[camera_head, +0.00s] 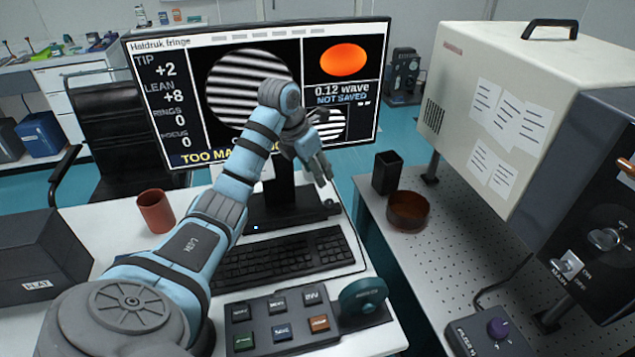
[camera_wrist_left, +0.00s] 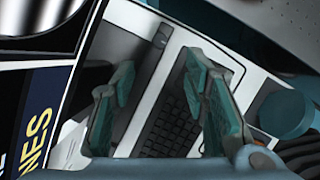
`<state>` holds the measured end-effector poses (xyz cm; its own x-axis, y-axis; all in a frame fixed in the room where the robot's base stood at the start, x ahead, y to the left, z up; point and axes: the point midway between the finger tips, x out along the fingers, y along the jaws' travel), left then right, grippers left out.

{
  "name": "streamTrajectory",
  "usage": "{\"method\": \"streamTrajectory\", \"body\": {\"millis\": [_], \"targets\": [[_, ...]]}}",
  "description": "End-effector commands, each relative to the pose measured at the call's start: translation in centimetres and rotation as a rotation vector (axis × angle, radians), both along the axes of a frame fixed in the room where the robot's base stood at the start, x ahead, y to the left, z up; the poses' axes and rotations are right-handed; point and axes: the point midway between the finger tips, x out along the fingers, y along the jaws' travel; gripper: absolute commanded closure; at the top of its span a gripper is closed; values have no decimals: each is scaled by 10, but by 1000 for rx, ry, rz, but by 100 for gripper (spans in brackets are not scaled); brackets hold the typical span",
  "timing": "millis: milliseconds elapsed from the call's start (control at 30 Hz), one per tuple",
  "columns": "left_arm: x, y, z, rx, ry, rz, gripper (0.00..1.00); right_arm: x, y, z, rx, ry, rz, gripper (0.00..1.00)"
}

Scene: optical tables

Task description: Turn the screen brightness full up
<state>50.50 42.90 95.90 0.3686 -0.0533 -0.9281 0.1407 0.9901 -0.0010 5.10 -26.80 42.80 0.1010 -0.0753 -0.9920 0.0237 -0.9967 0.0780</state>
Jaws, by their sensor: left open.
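The monitor (camera_head: 170,95) stands on the desk with its screen lit, showing striped fringes, an orange oval and white text. Its dark stand (camera_head: 275,205) rests behind the keyboard. My left gripper (camera_head: 318,170) is in front of the lower right part of the screen, pointing down toward the stand's right side. In the left wrist view its two teal fingers (camera_wrist_left: 165,90) are apart with nothing between them, above the keyboard and desk. The screen (camera_wrist_left: 38,125) fills that view's left side. I cannot make out a marked brightness control. My right gripper is not in view.
A keyboard (camera_head: 285,258) and a button panel with a teal wheel (camera_head: 362,297) lie on the desk. A brown cup (camera_head: 155,211) stands left. To the right, a perforated table (camera_head: 420,255) carries a black holder (camera_head: 386,172), a brown dish (camera_head: 408,210) and a large cream box (camera_head: 500,90).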

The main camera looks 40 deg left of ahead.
Motion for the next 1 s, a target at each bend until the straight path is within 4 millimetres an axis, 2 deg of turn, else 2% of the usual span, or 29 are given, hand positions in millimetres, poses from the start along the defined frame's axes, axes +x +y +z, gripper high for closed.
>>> {"method": "streamTrajectory", "body": {"millis": [33,67,167,267,367,600,700,833,1000], "targets": [[-2,-5,-7,5,-8,80,59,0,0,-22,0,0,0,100],[-5,-8,-4,4,-10,138,59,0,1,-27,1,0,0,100],[-9,-11,2,0,-13,240,59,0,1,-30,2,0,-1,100],[-5,-11,-8,-3,-9,243,59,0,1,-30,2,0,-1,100],[5,-12,-31,-3,-7,239,59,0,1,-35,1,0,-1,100],[33,-10,-97,-4,-7,237,59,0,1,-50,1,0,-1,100],[40,-9,-114,-3,-9,238,59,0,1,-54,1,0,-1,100],[45,-8,-123,-1,-12,236,59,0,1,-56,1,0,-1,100],[46,-8,-125,-1,-12,236,59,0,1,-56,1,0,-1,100]]}}
